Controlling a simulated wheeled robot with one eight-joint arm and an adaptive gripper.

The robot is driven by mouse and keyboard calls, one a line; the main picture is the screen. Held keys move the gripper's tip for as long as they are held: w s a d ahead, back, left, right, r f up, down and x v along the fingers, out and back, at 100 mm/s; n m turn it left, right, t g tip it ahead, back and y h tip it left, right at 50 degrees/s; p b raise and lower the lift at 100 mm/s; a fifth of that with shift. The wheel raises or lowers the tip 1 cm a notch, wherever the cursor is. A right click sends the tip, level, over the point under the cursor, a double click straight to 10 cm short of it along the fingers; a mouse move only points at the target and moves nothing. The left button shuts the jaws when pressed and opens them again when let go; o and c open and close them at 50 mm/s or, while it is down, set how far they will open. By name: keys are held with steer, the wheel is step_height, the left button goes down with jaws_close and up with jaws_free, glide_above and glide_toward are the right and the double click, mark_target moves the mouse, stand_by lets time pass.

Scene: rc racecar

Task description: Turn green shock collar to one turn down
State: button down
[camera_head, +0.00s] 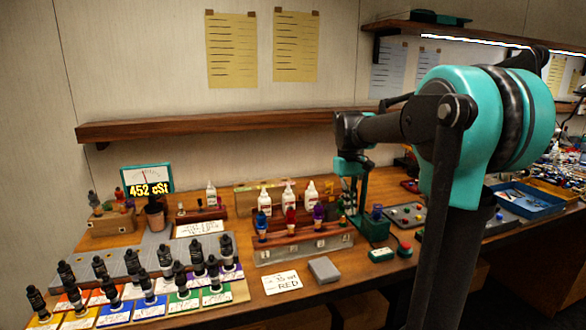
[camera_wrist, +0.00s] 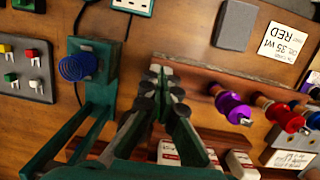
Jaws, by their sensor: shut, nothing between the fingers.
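A wooden shock rack (camera_head: 300,231) stands mid-bench with blue (camera_head: 261,222), red (camera_head: 291,219) and purple (camera_head: 318,214) shocks upright in it. The wrist view also shows the purple shock (camera_wrist: 234,107), the red shock (camera_wrist: 288,119) and part of the rack (camera_wrist: 200,79). I cannot make out a green shock or its collar; the rack's right end lies behind or beneath my gripper. My gripper (camera_wrist: 161,72) is shut and empty, pointing down over that end, beside the purple shock. In the head view my gripper (camera_head: 347,206) is small and its tips are unclear.
A blue coil (camera_wrist: 78,67) sits on a green stand left of my gripper in the wrist view. White bottles (camera_head: 288,194) stand behind the rack. A grey block (camera_head: 324,269) and a "RED" card (camera_head: 282,282) lie in front. Black-capped bottles (camera_head: 180,278) fill the left.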

steer(key=shift+w+a, duration=0.15)
stand_by(0.3)
steer(key=shift+s+a, duration=0.25)
steer(key=shift+a, duration=0.85)
steer(key=shift+s, duration=0.1)
stand_by(0.4)
steer(key=shift+s, duration=0.35)
steer(key=r, duration=0.6)
steer(key=shift+w+a, duration=0.25)
steer(key=shift+w, duration=0.15)
